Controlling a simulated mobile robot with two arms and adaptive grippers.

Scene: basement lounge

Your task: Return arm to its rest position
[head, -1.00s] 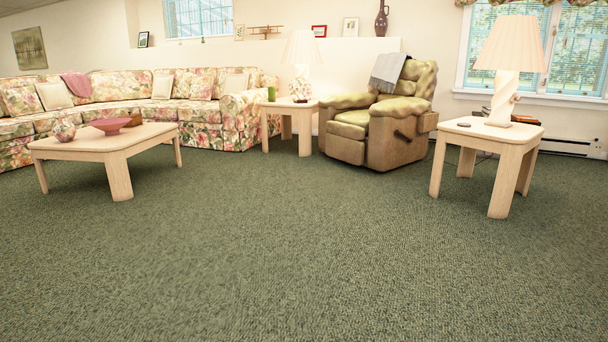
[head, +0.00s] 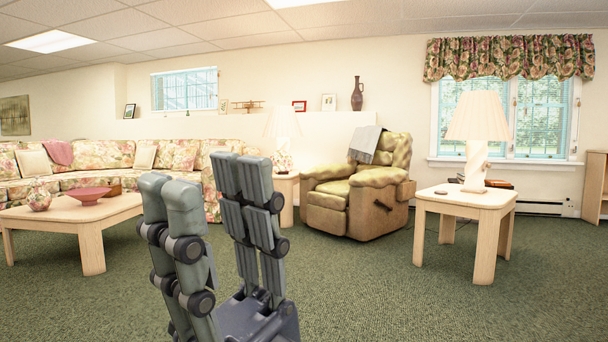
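My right gripper (head: 205,172) stands upright in the head view, left of centre, with its grey fingers pointing up. The fingers are apart with nothing between them, so it is open and empty. Its base shows at the bottom edge of the view. It hides part of the floral sofa behind it. My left gripper is not in view.
A recliner (head: 350,205) and a side table (head: 470,200) with a lamp (head: 477,120) stand at right. The green carpet (head: 400,300) is clear.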

